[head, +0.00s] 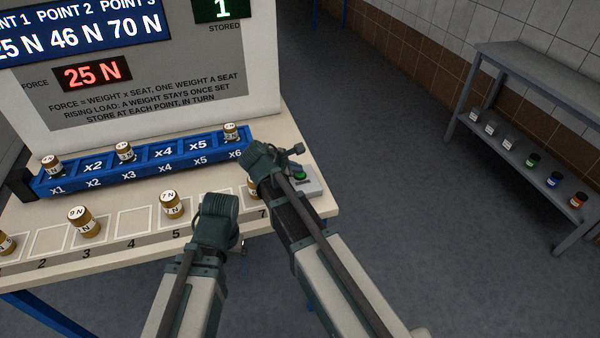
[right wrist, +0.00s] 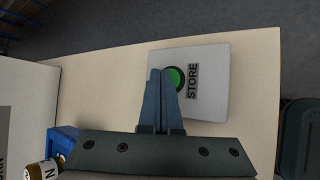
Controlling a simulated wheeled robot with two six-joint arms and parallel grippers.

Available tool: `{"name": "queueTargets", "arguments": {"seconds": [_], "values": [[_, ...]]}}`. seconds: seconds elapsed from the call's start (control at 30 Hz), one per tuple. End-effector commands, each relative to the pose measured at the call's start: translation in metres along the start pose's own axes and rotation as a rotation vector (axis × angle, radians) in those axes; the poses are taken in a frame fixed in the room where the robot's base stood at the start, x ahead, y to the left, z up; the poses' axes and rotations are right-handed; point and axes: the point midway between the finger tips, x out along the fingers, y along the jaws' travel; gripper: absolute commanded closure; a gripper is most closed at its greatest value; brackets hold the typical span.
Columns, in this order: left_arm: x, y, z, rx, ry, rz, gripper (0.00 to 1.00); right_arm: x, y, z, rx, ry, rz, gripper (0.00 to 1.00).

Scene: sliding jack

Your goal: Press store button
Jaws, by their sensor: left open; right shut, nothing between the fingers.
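The store button is a green round button (head: 300,175) on a light grey box at the table's right end. In the right wrist view the green button (right wrist: 176,79) sits beside the word STORE, partly covered by my fingers. My right gripper (head: 298,150) is shut and empty, over the box. In the right wrist view its fingertips (right wrist: 160,71) overlap the button's left part; I cannot tell whether they touch it. My left gripper (head: 242,243) is open, low in front of the table edge, its fingers mostly hidden. The green display (head: 221,9) reads 1 STORED.
A blue seat rack (head: 75,182) holds weights at x1, x3 and x6. Several brass weights, such as one marked 7 N (head: 171,203), stand on the table's front row. The red force display (head: 95,73) reads 25 N. A grey shelf (head: 530,155) stands far right.

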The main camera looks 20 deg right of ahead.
Motion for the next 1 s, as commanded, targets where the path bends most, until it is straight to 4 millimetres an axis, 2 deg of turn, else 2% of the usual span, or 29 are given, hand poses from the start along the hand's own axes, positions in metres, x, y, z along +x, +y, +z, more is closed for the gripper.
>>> {"name": "queueTargets", "arguments": {"seconds": [0.1, 0.57, 1.0], "values": [[-0.009, -0.001, 0.001, 0.0, 0.0, 0.0, 0.12, -0.006, 0.005, 0.005, 0.0, 0.0, 0.0, 1.0], [-0.013, -0.001, 0.001, 0.0, 0.0, 0.0, 0.12, -0.009, 0.006, 0.006, 0.0, -0.001, 0.0, 1.0], [-0.053, -0.005, 0.003, 0.0, 0.0, 0.0, 0.12, -0.037, 0.027, 0.027, 0.0, 0.0, 0.0, 1.0]]}}
